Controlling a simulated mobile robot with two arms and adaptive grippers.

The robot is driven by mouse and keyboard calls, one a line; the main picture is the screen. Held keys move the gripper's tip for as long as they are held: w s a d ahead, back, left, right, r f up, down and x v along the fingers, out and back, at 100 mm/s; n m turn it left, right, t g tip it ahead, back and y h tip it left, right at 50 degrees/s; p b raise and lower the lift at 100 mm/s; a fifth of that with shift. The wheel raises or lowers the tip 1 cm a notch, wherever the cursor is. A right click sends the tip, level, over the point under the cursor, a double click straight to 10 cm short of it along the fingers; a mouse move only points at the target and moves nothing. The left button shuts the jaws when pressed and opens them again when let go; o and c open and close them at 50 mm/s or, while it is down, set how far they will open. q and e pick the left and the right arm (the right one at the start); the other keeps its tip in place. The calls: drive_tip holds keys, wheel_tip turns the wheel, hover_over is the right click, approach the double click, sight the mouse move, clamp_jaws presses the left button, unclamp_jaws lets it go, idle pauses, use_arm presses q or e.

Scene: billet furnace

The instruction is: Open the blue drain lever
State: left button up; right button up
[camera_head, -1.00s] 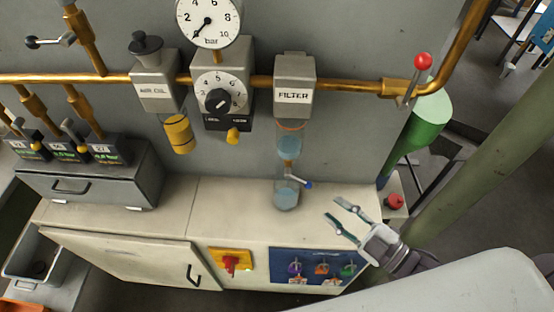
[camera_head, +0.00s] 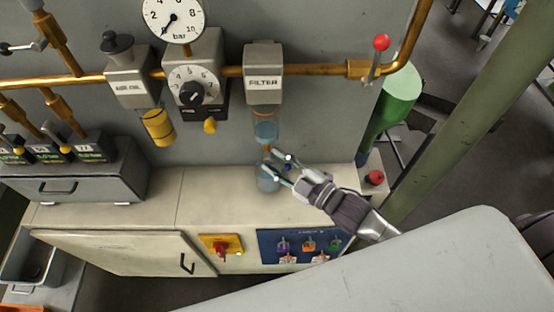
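The filter unit (camera_head: 263,83) hangs on the brass pipe, with a clear bowl (camera_head: 265,131) of bluish liquid below it. The blue drain lever (camera_head: 288,167) is under that bowl, mostly covered by my gripper; only a small blue part shows. A glass jar (camera_head: 267,181) with bluish liquid stands below on the cabinet top. My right gripper (camera_head: 275,164) reaches in from the right at the drain. Its two fingers are apart, with the lever's blue part appearing between them. I cannot tell whether a finger touches it. My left gripper is not in view.
A gauge (camera_head: 174,17), regulator (camera_head: 194,83) and air-oil unit (camera_head: 128,82) are to the left on the pipe. A red-knobbed lever (camera_head: 380,47) is at the right. The cabinet top (camera_head: 215,190) left of the jar is clear. A green post (camera_head: 478,110) stands at the right.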

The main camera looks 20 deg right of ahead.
drive_tip(key=shift+c, duration=0.2)
clamp_jaws()
drive_tip(key=shift+f+m+t+b, duration=0.3)
drive_tip(key=shift+b, duration=0.55)
drive_tip(key=shift+w+a+f+m+t+h+b, duration=0.15)
drive_tip(key=shift+a+m+t+h+b, duration=0.25)
drive_tip(key=shift+m+t+b, duration=1.35)
drive_tip(key=shift+w+a+f+m+t+h+b, duration=0.1)
drive_tip(key=shift+a+m+t+h+b, duration=0.3)
drive_tip(key=shift+m+t+b, duration=1.3)
drive_tip(key=shift+w+a+f+m+t+h+b, duration=0.15)
drive_tip(key=shift+a+m+t+h+b, duration=0.55)
drive_tip(key=shift+m+b, duration=1.8)
drive_tip(key=shift+d+n+t+y+b, duration=0.25)
drive_tip(key=shift+d+n+y+b, duration=0.1)
drive_tip(key=shift+b, duration=0.1)
